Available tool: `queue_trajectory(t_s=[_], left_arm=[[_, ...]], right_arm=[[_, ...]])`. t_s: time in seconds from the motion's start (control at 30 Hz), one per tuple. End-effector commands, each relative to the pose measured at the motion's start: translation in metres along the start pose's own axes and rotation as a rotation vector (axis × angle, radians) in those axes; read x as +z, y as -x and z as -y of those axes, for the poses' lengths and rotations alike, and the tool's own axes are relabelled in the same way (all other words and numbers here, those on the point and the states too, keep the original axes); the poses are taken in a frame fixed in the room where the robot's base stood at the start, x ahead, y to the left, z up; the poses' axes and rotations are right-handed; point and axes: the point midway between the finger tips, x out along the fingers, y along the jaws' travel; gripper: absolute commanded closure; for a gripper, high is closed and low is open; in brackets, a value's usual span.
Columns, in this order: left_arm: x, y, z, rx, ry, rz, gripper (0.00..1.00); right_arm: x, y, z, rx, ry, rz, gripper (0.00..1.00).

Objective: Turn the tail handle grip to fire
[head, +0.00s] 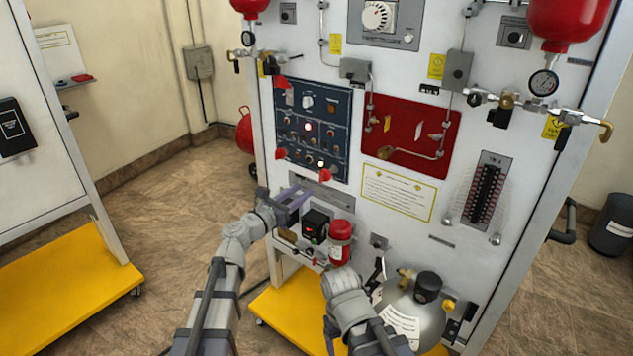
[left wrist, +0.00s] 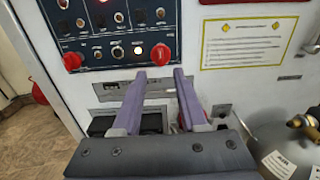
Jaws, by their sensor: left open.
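A dark blue control panel (head: 315,128) on the white trainer board carries several red handle grips. One red grip (head: 326,175) is at its lower right corner, another (head: 280,153) at its lower left, and another (head: 281,82) at its upper left. I cannot read which one is the tail grip. My left gripper (head: 303,192) is open and empty, just below the lower right grip. In the left wrist view its purple fingers (left wrist: 159,74) point up at that red grip (left wrist: 161,54), with a visible gap. My right arm is low in front of the board; its finger state is unclear.
A grey cylinder (head: 405,318) stands near the right arm. A red panel (head: 408,130) with tubing is right of the blue panel.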

Motion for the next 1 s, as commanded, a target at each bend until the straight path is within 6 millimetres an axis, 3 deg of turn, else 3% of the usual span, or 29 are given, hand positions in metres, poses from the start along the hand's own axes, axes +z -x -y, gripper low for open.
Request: queue_trajectory(t_s=[0.17, 0.6, 0.9, 1.0], left_arm=[[0.000, -0.012, 0.000, -0.003, -0.003, -0.001, 0.58], [-0.001, -0.073, 0.000, -0.004, -0.005, -0.002, 0.58], [-0.001, -0.077, 0.001, -0.002, -0.005, -0.002, 0.58], [-0.001, -0.077, 0.001, -0.002, -0.005, -0.002, 0.67]], right_arm=[[0.000, 0.000, 0.000, 0.000, 0.000, 0.000, 0.22], [0.000, 0.000, 0.000, 0.000, 0.000, 0.000, 0.22], [0.000, 0.000, 0.000, 0.000, 0.000, 0.000, 0.22], [0.000, 0.000, 0.000, 0.000, 0.000, 0.000, 0.22]])
